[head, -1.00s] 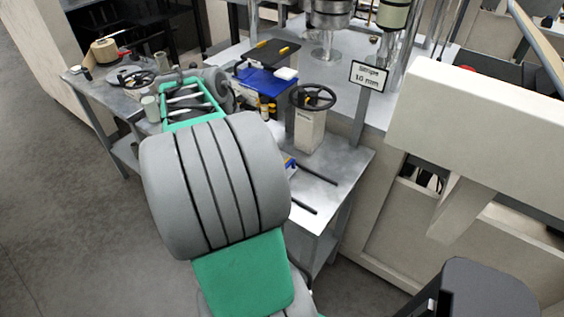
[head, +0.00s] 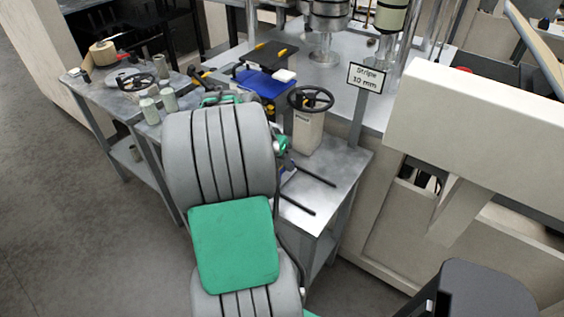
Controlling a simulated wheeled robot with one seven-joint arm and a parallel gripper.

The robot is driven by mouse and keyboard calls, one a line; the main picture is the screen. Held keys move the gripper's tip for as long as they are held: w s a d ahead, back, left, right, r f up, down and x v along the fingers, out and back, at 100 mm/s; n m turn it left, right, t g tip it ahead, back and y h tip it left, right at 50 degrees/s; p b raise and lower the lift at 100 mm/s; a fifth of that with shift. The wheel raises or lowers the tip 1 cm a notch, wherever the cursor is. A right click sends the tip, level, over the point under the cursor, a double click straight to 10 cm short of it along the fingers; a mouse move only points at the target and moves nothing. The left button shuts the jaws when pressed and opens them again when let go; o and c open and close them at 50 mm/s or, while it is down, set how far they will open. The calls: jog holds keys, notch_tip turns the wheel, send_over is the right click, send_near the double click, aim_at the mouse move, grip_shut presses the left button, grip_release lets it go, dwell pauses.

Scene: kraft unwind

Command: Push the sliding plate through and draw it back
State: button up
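I cannot make out the sliding plate for sure in the head view. Two dark parallel bars or slots, the rear one (head: 316,176) and the front one (head: 297,204), show on the metal table (head: 345,168) right of my arm. My grey and green arm stands in front of this spot. My gripper is hidden behind the arm, so its fingers and anything between them do not show.
A pillar with a black handwheel (head: 311,98) stands behind the bars. A sign (head: 367,77) reading "Stripe 10 mm" rises at right. A blue tray (head: 262,84) lies behind.

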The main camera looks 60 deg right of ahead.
grip_shut()
dwell(1.1)
